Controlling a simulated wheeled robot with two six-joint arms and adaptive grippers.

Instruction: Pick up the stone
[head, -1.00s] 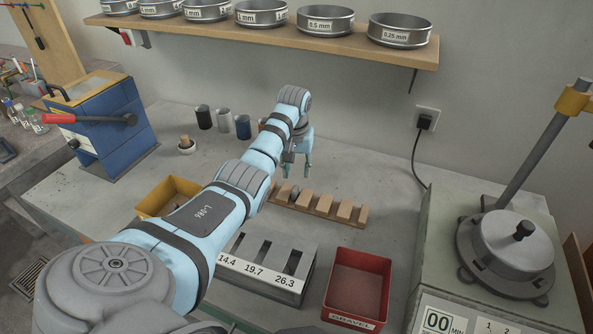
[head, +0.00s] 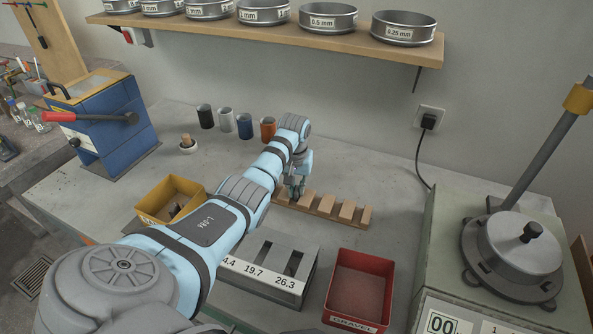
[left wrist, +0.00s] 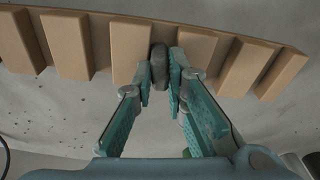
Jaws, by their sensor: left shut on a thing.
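The stone (left wrist: 160,62) is a small grey rounded lump in the left wrist view, at the wooden slotted rack (head: 326,208). It sits in a gap between two of the rack's wooden blocks. My left gripper (left wrist: 160,82) is shut on the stone, one finger on each side of it. In the head view my left gripper (head: 296,190) is low at the rack's left end, and it hides most of the stone there. I cannot tell whether the stone still touches the rack. My right gripper is not in view.
Several small cups (head: 245,126) stand behind. A sieve shelf (head: 270,38) hangs above.

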